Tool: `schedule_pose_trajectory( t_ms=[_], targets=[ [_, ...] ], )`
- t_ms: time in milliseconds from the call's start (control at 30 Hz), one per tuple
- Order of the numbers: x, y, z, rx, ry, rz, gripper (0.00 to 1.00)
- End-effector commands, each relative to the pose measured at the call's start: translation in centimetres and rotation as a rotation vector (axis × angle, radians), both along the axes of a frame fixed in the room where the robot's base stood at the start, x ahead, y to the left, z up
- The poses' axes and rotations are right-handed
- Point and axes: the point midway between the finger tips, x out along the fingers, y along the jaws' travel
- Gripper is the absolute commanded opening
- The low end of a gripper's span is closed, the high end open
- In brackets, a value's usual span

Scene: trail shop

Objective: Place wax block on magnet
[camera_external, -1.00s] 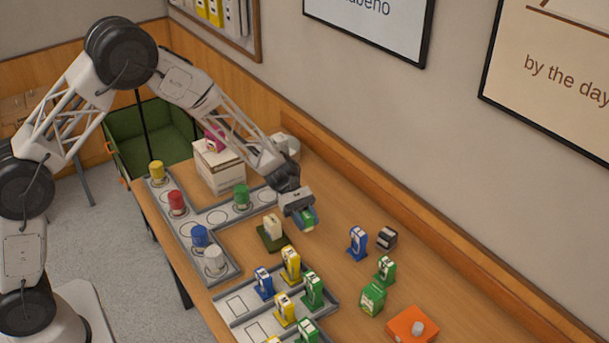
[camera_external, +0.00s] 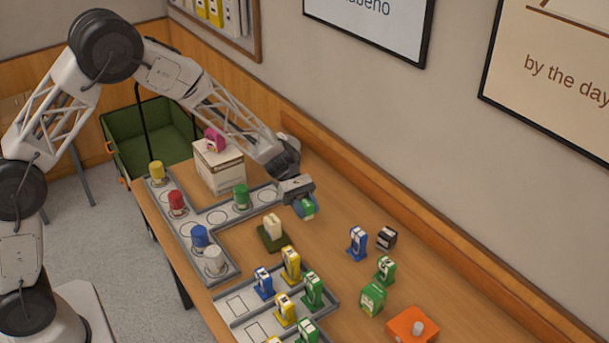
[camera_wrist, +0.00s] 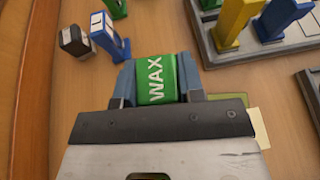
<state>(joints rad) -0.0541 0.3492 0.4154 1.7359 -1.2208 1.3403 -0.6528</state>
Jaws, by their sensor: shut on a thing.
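My gripper (camera_external: 302,204) is shut on a green wax block (camera_external: 308,210), over the right part of the table, back of the cream piece. In the wrist view the wax block (camera_wrist: 156,82) shows white letters "WAX" and sits between both fingers. From these pictures I cannot tell for sure which object is the magnet. A small black-and-grey block (camera_external: 386,238) stands to the right of the gripper; it also shows at the upper left of the wrist view (camera_wrist: 75,41). A pink arched piece (camera_external: 214,139) sits on a white box.
A blue piece (camera_external: 357,243) stands beside the black-and-grey block. Green pieces (camera_external: 373,299) and an orange block with a grey knob (camera_external: 412,325) are nearer the front. A cream piece (camera_external: 272,226) on a dark green base and trays of coloured pieces (camera_external: 236,305) fill the left.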

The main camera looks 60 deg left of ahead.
Motion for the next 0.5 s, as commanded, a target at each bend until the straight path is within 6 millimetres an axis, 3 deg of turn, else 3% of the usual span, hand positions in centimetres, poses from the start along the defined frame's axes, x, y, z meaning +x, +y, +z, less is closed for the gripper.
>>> schedule_pose_trajectory(
  t_ms=[200, 500],
  targets=[
    [0.0, 0.0, 5.3, 0.0, -0.003, -0.001, 0.12],
    [0.0, 0.0, 10.5, 0.0, -0.002, -0.001, 0.12]
  ],
)
